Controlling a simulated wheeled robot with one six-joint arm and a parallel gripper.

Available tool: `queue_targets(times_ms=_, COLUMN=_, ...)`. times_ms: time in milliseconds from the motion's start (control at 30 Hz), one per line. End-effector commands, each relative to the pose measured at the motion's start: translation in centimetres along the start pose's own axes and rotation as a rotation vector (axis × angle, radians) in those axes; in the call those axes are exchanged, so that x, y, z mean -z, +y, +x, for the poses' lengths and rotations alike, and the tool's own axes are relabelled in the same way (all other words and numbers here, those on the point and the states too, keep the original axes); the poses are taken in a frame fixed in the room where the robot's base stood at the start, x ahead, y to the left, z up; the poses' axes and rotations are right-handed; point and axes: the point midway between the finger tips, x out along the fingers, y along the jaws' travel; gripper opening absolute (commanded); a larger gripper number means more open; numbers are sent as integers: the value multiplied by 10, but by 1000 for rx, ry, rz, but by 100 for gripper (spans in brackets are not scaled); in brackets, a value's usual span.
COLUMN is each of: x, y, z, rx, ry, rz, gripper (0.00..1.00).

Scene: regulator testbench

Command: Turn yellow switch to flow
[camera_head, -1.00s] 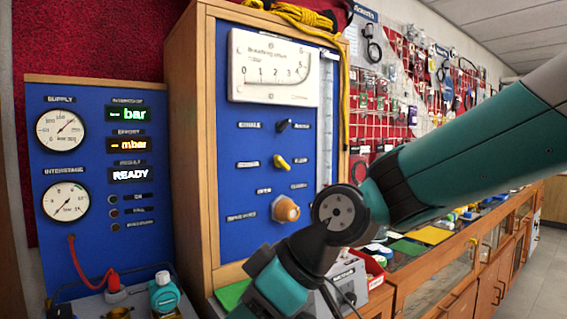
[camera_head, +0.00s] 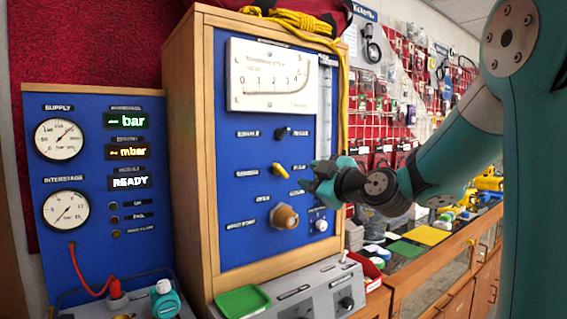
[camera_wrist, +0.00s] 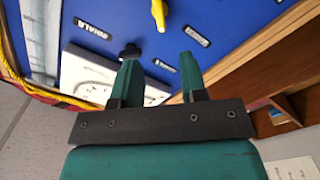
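The yellow switch (camera_head: 280,170) is a small lever on the blue front panel (camera_head: 232,205) of the wooden cabinet, below a black switch (camera_head: 283,133) and above an orange-brown knob (camera_head: 285,217). Its lever slants, and the labels beside it are too small to read for sure. My gripper (camera_head: 318,178) is in front of the panel, a little right of the yellow switch. In the wrist view, the yellow switch (camera_wrist: 159,12) is at the top, beyond my two fingers (camera_wrist: 160,78). The fingers are apart with nothing between them, clear of the switch.
A gauge (camera_head: 273,77) is above the switches. A yellow rope (camera_head: 345,110) hangs at the cabinet's right edge. A grey box (camera_head: 330,290) and a green tray (camera_head: 243,301) are below. A smaller gauge panel (camera_head: 100,230) stands to the left.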

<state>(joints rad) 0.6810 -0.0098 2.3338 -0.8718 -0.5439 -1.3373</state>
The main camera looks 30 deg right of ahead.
Motion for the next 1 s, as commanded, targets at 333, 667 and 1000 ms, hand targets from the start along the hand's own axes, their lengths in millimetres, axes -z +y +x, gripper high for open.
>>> queue_targets(times_ms=333, x=4, y=2, z=79, rx=5, ry=0, rz=3, gripper=39)
queue_targets(times_ms=667, x=1, y=0, z=112, rx=1, ry=-1, rz=2, gripper=39)
queue_targets(times_ms=1000, x=0, y=0, z=113, rx=-1, ry=-1, rz=2, gripper=26)
